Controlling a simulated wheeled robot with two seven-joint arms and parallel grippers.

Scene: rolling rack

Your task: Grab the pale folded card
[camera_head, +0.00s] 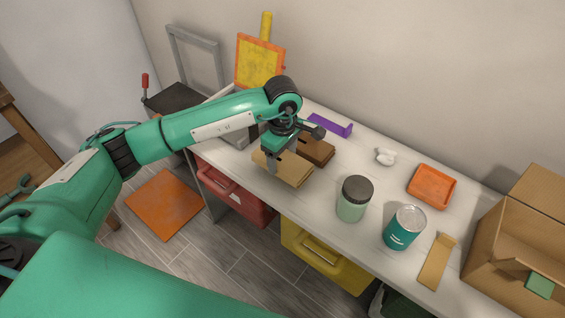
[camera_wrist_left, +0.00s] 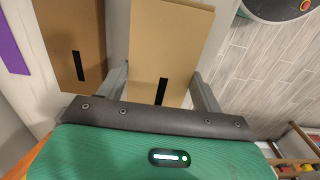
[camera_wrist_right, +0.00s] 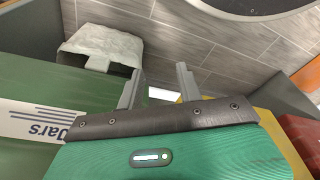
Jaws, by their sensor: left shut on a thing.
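The pale folded card (camera_head: 290,172) is a tan, flat-sided piece on the white worktop near its front edge. It also shows large in the left wrist view (camera_wrist_left: 168,48), with a black strip on its near end. My left gripper (camera_head: 271,160) is over it from above, shut on it, with one finger on each side. A darker brown folded card (camera_head: 318,150) lies just behind it, apart from the fingers. My right gripper (camera_wrist_right: 158,88) shows only in the right wrist view, with its fingers apart and nothing between them.
To the right on the worktop (camera_head: 330,198) stand a green jar (camera_head: 351,203), a teal can (camera_head: 404,230), an orange tray (camera_head: 432,186) and a cardboard box (camera_head: 500,245). A purple piece (camera_head: 330,124) lies behind. A green, labelled surface (camera_wrist_right: 50,110) is beside my right gripper.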

